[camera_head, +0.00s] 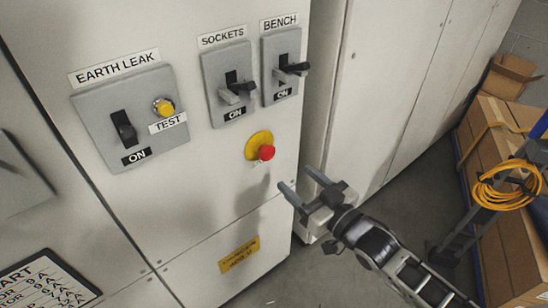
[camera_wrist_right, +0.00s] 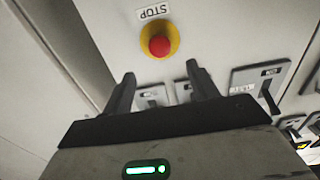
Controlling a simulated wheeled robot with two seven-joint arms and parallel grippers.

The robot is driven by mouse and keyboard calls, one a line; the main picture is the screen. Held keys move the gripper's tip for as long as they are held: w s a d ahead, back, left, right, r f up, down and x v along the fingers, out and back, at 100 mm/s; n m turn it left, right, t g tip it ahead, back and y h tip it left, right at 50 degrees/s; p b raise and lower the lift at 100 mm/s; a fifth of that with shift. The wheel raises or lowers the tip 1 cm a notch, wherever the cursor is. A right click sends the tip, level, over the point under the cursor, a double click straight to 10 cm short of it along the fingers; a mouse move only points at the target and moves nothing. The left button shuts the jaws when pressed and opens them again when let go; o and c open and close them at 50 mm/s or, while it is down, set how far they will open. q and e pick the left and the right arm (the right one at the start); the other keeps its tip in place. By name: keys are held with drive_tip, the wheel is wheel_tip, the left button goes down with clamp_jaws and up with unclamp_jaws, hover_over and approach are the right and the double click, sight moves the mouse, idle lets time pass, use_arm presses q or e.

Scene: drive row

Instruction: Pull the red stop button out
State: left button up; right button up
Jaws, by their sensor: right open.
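The red stop button (camera_head: 266,152) sits on a round yellow plate (camera_head: 255,142) on the front of the light cabinet, below the SOCKETS and BENCH switches. In the right wrist view the red button (camera_wrist_right: 159,45) shows on its yellow plate, under an upside-down STOP label (camera_wrist_right: 155,12). My right gripper (camera_head: 300,184) is open and empty, below and to the right of the button in the head view and apart from it. In the wrist view its two fingers (camera_wrist_right: 160,85) stand apart, with the button beyond the gap between them. My left gripper does not show.
The EARTH LEAK panel (camera_head: 127,119) is left of the button. The SOCKETS switch (camera_head: 230,85) and BENCH switch (camera_head: 285,68) have levers sticking out above it. Boxes (camera_head: 495,150) and a coiled yellow cable (camera_head: 503,187) stand at the right. Grey floor shows below.

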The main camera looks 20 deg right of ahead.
sight(271, 156)
drive_tip(key=x, duration=0.9)
drive_tip(key=shift+w+f, duration=0.1)
drive_tip(key=shift+w, duration=0.1)
clamp_jaws()
drive_tip(key=shift+s+d+p, duration=0.15)
drive_tip(key=shift+s+p, duration=0.45)
drive_tip(key=shift+p, duration=0.15)
unclamp_jaws()
drive_tip(key=shift+s, duration=0.15)
drive_tip(key=shift+d, duration=0.1)
drive_tip(key=v, duration=1.5)
drive_tip(key=shift+s+b, duration=0.4)
